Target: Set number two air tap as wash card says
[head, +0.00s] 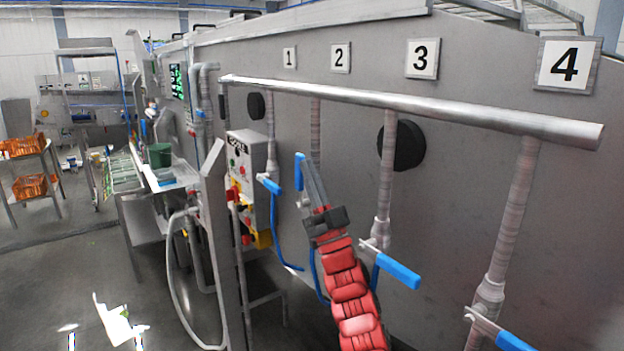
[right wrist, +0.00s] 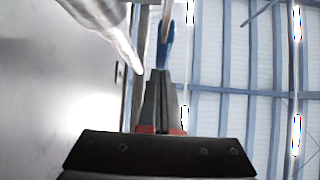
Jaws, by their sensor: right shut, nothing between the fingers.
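The number 2 plate (head: 340,57) is on the grey wall above the second drop pipe (head: 315,115). The number two tap's blue handle (head: 299,172) stands upright, roughly along its pipe. My right gripper (head: 312,168) reaches up from below, shut and empty, with its fingertips beside this handle. In the right wrist view the blue handle (right wrist: 167,45) shows just beyond the closed fingertips (right wrist: 160,75); I cannot tell whether they touch. The arm hides part of the tap's pipe. I cannot make out a wash card. My left gripper is not in view.
The other blue handles, tap one (head: 270,184), tap three (head: 398,270) and tap four (head: 514,342), stick out from their pipes. A thick header pipe (head: 420,108) runs above. A control box (head: 244,180) with buttons stands left of my gripper. Blue hoses (head: 279,240) hang below.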

